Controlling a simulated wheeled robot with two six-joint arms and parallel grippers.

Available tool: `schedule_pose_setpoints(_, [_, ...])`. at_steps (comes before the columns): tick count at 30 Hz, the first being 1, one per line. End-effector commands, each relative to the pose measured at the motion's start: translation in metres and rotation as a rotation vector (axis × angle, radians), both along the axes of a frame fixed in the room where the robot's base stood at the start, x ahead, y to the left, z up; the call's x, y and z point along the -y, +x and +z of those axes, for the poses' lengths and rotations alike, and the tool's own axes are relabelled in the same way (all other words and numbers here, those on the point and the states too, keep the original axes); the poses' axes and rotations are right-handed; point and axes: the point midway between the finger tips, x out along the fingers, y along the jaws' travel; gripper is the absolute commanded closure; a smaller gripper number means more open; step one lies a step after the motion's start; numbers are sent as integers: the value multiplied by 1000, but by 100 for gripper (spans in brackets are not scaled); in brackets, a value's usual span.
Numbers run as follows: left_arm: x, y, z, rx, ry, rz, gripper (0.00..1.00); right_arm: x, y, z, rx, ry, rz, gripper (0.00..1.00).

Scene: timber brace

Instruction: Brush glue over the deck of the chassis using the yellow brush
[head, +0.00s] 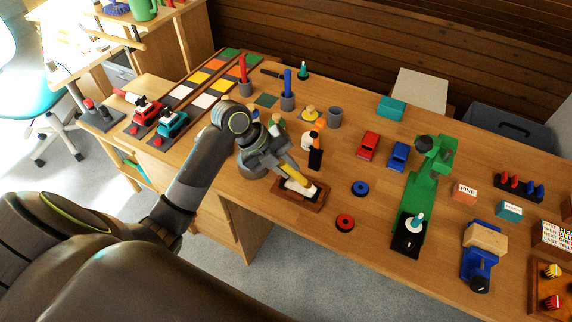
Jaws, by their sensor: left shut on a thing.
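My left gripper (278,158) is shut on the yellow brush (294,166), whose handle slants down to the right. The brush's lower end is at a small brown wooden piece (285,199), which looks like the chassis, near the front edge of the bench. A pale patch (299,187) shows on top of this piece. I cannot tell whether it is bristles, glue or bare deck. I also cannot tell whether the brush touches the deck. The gripper is above and just behind the piece and hides part of the bench. My right gripper is not in view.
An orange-and-white bottle with a black base (315,158) stands close behind the chassis. A red ring (345,223) and blue ring (360,188) lie to its right. Cups stand behind.

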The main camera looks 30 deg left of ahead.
Motion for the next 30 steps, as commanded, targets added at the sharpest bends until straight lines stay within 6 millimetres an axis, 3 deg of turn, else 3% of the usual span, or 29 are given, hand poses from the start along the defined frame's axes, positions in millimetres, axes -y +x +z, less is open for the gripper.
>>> schedule_pose_setpoints(10, [-3, 0, -4, 0, 1, 0, 100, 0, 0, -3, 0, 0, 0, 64])
schedule_pose_setpoints(21, [-34, 1, -3, -1, 2, 2, 100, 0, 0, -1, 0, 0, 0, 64])
schedule_pose_setpoints(30, [-46, 2, -3, -1, 1, 0, 100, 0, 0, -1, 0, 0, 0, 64])
